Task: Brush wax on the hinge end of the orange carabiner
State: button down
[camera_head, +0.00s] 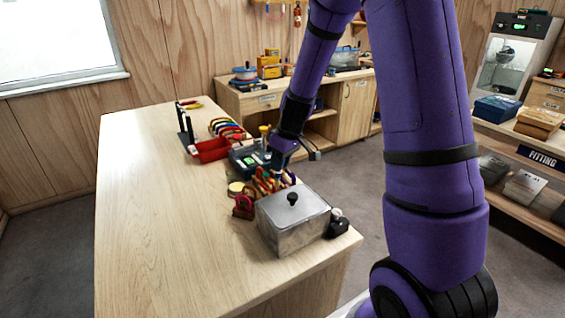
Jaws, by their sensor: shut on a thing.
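My gripper (280,172) reaches down at the right side of the worktable, just behind a lidded metal box. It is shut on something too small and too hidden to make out. Directly below and beside it is a cluster of coloured carabiners (265,184), with orange, red and yellow parts. I cannot tell which one is the orange carabiner, nor where its hinge end is. A small round yellowish tin (236,188), possibly the wax, sits left of the cluster. No brush can be made out.
The metal box (287,225) with a black knob stands in front of the cluster. A dark red item (243,207) and a black object (338,226) flank it. A device with a green display (248,161) and a red tray (211,151) stand behind. The table's left side (150,220) is clear.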

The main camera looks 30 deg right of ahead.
jog(key=shift+w+a+r+v, duration=0.1)
jog(key=shift+w+a+v, duration=0.15)
jog(key=shift+v, duration=1.05)
jog(key=shift+w+a+r+v, duration=0.1)
jog(key=shift+a+v, duration=0.15)
jog(key=shift+v, duration=1.05)
jog(key=shift+w+a+v, duration=0.2)
jog(key=shift+a+v, duration=0.05)
jog(key=shift+v, duration=1.1)
jog(key=shift+w+a, duration=0.1)
jog(key=shift+w, duration=0.05)
